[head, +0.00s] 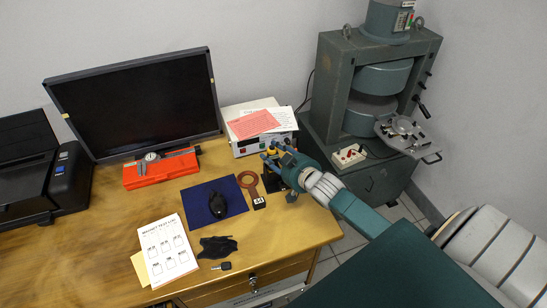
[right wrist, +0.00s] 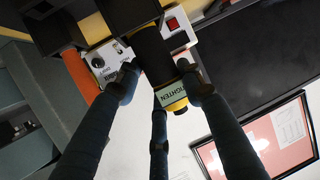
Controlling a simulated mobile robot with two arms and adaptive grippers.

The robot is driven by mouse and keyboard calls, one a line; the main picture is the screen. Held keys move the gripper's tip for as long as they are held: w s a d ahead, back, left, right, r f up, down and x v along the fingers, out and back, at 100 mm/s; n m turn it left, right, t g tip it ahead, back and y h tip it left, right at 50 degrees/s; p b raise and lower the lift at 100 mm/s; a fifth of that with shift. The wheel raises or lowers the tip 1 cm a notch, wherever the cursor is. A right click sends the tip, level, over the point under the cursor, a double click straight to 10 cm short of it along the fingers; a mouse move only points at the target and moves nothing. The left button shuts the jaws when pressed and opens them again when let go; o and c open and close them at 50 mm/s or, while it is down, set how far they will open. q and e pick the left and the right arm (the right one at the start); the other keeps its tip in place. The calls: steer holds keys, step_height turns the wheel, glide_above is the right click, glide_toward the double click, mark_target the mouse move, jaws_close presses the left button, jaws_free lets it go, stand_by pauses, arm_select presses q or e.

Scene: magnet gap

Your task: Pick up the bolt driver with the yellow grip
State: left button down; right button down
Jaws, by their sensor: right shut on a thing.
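The bolt driver shows in the right wrist view as a black and yellow body (right wrist: 172,97) with a label reading "TIGHTEN". In the head view only a small yellow part of it (head: 272,152) shows, at the desk's right side. My right gripper (head: 272,158) reaches in from the right over the desk. In the right wrist view its fingers (right wrist: 160,84) are closed around the driver. The gripper hides much of the driver in the head view, and I cannot tell whether it is clear of the desk. My left gripper is not in view.
A power supply box (head: 262,142) with papers on top stands behind my right gripper. A green magnet machine (head: 345,80) stands right.

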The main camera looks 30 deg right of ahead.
step_height(320, 180, up, 20)
steer(key=shift+b, duration=0.4)
